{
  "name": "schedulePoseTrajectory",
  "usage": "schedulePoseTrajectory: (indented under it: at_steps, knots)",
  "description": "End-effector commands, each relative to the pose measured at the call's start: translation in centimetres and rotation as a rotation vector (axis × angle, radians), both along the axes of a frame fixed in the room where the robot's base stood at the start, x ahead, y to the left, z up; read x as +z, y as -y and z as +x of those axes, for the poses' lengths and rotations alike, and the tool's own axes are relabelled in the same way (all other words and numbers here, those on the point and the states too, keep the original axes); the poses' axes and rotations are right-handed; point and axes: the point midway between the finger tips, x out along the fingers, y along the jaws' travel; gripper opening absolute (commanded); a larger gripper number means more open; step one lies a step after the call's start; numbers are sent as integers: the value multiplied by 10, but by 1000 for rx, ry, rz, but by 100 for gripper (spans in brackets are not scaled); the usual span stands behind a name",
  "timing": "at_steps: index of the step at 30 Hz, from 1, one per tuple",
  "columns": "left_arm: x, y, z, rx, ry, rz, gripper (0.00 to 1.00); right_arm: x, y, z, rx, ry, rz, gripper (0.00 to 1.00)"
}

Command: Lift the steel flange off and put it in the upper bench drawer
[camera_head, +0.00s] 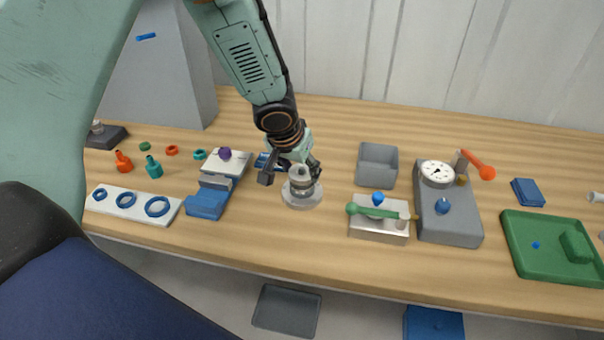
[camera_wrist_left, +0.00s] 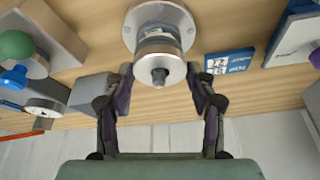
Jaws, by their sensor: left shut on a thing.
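A steel vessel (camera_head: 302,198) with a wide round base stands upright on the wooden bench. In the left wrist view its bolted base disc (camera_wrist_left: 182,22) is behind a smaller steel flange (camera_wrist_left: 160,72) with a short central stub. My left gripper (camera_head: 290,176) comes down from above and is shut on this flange; the fingertips (camera_wrist_left: 160,75) touch its two sides. The flange appears to sit on the vessel; I cannot tell whether there is a gap. No drawer is clearly identifiable. My right gripper is not in view.
A blue and grey fixture (camera_head: 210,196) stands left of the vessel. An open grey bin (camera_head: 376,178), a metal block (camera_head: 380,232) with a green-handled tool (camera_head: 375,211) and a gauge unit (camera_head: 448,225) stand to the right. A grey cabinet (camera_head: 160,80) is at back left.

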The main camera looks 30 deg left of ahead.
Motion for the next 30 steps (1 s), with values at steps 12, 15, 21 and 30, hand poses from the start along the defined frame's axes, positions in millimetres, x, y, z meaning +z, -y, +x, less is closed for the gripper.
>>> schedulePoseTrajectory:
  at_steps: [12, 15, 21, 30]
  knots:
    - [0, 1, 1, 0, 1, 0, 15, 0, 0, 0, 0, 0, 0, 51]
    - [0, 1, 1, 0, 1, 0, 15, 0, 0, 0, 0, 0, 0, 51]
    - [10, 1, 0, 0, 1, 0, 15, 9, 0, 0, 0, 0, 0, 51]
    - [53, 1, 1, 1, 1, 1, 15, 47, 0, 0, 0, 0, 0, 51]
